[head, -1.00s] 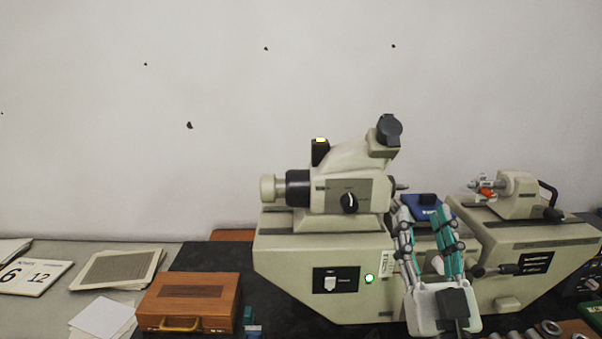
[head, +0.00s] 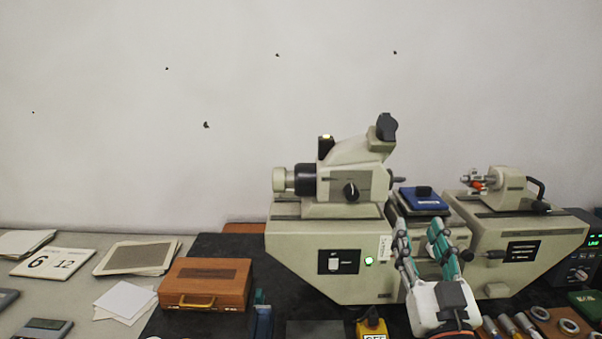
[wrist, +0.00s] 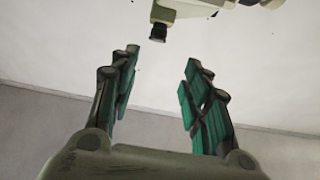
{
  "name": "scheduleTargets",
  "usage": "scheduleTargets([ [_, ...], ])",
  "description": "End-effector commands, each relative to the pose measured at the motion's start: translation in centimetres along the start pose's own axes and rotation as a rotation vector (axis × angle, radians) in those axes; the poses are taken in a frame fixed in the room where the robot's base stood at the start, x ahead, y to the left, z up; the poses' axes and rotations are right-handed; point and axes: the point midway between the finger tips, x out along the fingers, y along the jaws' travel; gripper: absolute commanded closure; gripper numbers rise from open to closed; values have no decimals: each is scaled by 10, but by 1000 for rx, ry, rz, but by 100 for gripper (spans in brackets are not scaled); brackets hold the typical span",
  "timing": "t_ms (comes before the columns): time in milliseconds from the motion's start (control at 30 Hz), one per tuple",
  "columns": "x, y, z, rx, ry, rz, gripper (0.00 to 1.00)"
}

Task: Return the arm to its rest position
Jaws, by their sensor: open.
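My gripper (head: 422,242) is in the head view at the lower right, in front of the cream measuring machine (head: 330,235). Its two green-padded fingers point up and stand apart with nothing between them. The wrist view also shows my gripper (wrist: 158,95) open and empty, with pale wall behind it. A dark eyepiece (wrist: 158,32) of the machine shows above the fingers there. The fingers hide part of the machine's middle; I cannot tell the exact gap between them and it.
A wooden case (head: 205,285) stands left of the machine. A yellow object (head: 372,326) lies below it at the front. Metal rings (head: 569,326) and a control box (head: 578,262) are at the right. A blue-topped block (head: 423,200) sits between the machine's two heads.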

Motion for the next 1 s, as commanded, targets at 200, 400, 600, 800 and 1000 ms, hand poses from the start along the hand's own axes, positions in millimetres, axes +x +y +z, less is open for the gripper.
scheduleTargets([
  [200, 5, 0, 37, 0, -224, 0, 57],
  [400, -14, 0, 83, 0, -569, 1, 57],
  [600, -76, 0, 110, -1, -974, 0, 57],
  [800, -141, -1, 108, -1, -1264, -1, 57],
  [1000, -166, -1, 102, -1, -1366, -1, 57],
])
